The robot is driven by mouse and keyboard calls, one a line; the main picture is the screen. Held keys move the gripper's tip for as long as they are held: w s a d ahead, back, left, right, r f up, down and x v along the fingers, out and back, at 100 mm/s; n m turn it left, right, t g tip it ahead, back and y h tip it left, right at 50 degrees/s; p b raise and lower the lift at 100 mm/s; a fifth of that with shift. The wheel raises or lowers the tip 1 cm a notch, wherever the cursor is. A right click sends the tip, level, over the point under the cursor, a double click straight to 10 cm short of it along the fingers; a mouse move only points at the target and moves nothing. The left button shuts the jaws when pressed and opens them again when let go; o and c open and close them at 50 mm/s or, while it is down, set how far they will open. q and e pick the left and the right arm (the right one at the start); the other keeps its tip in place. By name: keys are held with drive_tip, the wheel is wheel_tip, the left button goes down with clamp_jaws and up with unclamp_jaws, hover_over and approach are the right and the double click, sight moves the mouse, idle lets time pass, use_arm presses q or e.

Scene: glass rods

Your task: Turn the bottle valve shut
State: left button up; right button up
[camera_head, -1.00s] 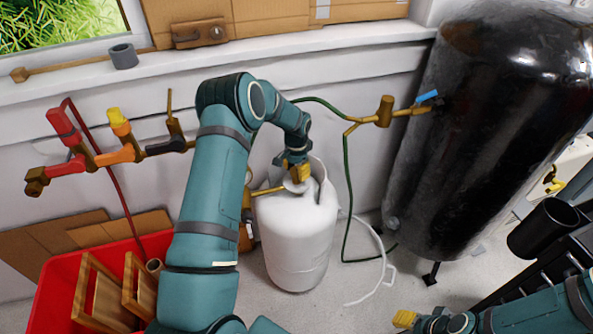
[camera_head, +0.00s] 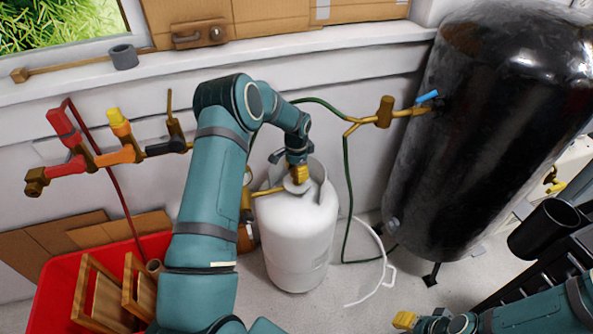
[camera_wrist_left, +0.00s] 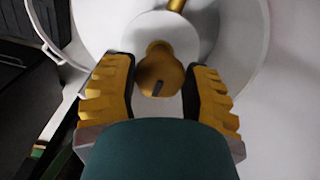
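The white gas bottle (camera_head: 298,240) stands upright on the floor in the middle of the head view. Its brass valve (camera_wrist_left: 160,69) shows in the left wrist view, a rounded knob with a dark slot. My left gripper (camera_head: 298,174) points down at the bottle's top, inside the white collar. In the left wrist view its yellow fingers (camera_wrist_left: 158,95) are apart, one on each side of the valve, with visible gaps to the knob. My right gripper (camera_head: 403,320) is low at the right, away from the bottle; its finger opening is not clear.
A red bin (camera_head: 60,290) with wooden frames stands at the lower left. A large black tank (camera_head: 480,130) stands at the right. A green hose (camera_head: 346,190) and brass pipework (camera_head: 384,112) run behind the bottle. A white hose (camera_head: 385,275) lies on the floor.

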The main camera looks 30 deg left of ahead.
use_arm(q)
drive_tip(key=o, duration=0.4)
drive_tip(key=shift+s, duration=0.1)
wheel_tip(320, 180, up, 12)
idle(0.4)
drive_tip(key=shift+f, duration=0.1)
idle(0.4)
